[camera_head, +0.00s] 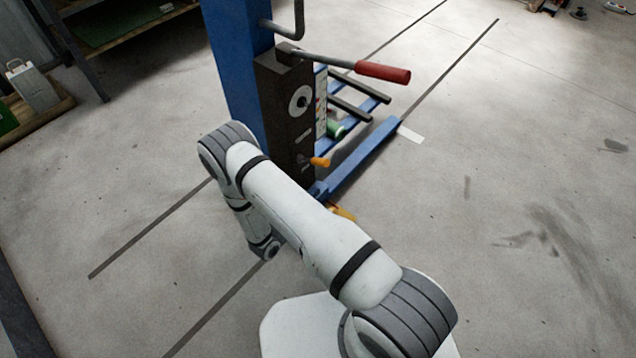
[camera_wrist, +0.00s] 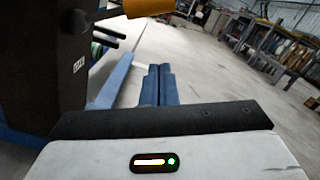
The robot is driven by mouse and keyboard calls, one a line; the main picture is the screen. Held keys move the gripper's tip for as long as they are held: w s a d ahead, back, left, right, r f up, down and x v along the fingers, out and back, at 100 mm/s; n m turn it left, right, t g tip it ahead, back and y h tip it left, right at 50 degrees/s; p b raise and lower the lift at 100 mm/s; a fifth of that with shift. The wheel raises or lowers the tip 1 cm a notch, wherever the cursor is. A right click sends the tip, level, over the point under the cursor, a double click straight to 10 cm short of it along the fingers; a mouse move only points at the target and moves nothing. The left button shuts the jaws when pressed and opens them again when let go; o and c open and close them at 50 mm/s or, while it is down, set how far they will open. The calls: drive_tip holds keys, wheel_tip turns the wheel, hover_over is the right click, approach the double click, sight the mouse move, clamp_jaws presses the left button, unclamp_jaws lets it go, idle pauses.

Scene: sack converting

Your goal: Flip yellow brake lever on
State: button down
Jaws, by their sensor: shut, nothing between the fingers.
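A short yellow-orange lever (camera_head: 320,162) sticks out to the right from the lower part of a dark panel (camera_head: 285,105) on the blue post. In the wrist view the lever (camera_wrist: 148,8) is large at the top edge, partly cut off, pointing right from its metal pivot. A second yellow-orange piece (camera_head: 342,212) shows low by the blue foot, partly hidden by my arm. My gripper (camera_wrist: 158,72) is shut and empty, its blue-grey fingers together. In the wrist picture the fingertips appear below the lever, with a gap between. My arm hides the gripper in the head view.
A red-handled lever (camera_head: 383,72) juts right from the upper panel. A blue foot beam (camera_head: 362,158) runs along the floor, with dark bars (camera_head: 360,88) above it. Open concrete floor (camera_head: 530,190) lies to the right. Shelving (camera_head: 110,35) stands at the back left.

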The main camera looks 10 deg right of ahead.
drive_tip(key=v, duration=0.6)
drive_tip(key=shift+p, duration=0.4)
drive_tip(key=s+d+r+m+g+p, duration=0.1)
drive_tip(key=d+r+m+g+p, duration=0.3)
drive_tip(key=r, duration=0.7)
drive_tip(key=s+d+r+m+g+y+p, duration=0.15)
drive_tip(key=r+m+g+p, duration=0.35)
drive_tip(key=r, duration=0.6)
drive_tip(key=d+r+m+g+p, duration=0.2)
drive_tip(key=d+r+m+g, duration=0.3)
drive_tip(key=r, duration=0.6)
drive_tip(key=s+r+m+t+y+p, duration=0.1)
drive_tip(key=s+r+m+y+p, duration=0.3)
drive_tip(key=r, duration=0.7)
drive_tip(key=s+a+r+m+t+y+p, duration=0.1)
drive_tip(key=s+r+m+y+p, duration=0.3)
drive_tip(key=r, duration=0.8)
drive_tip(key=s+r+m+t+y+p, duration=0.2)
drive_tip(key=s+r+m+y+p, duration=0.3)
drive_tip(key=r, duration=0.6)
drive_tip(key=s+m+p, duration=0.1)
drive_tip(key=m+p, duration=0.1)
drive_tip(key=m, duration=0.1)
drive_tip(key=shift+s+a+r+m+t+p, duration=0.2)
drive_tip(key=shift+a+r+m+t+p, duration=0.05)
drive_tip(key=shift+m+t+p, duration=0.15)
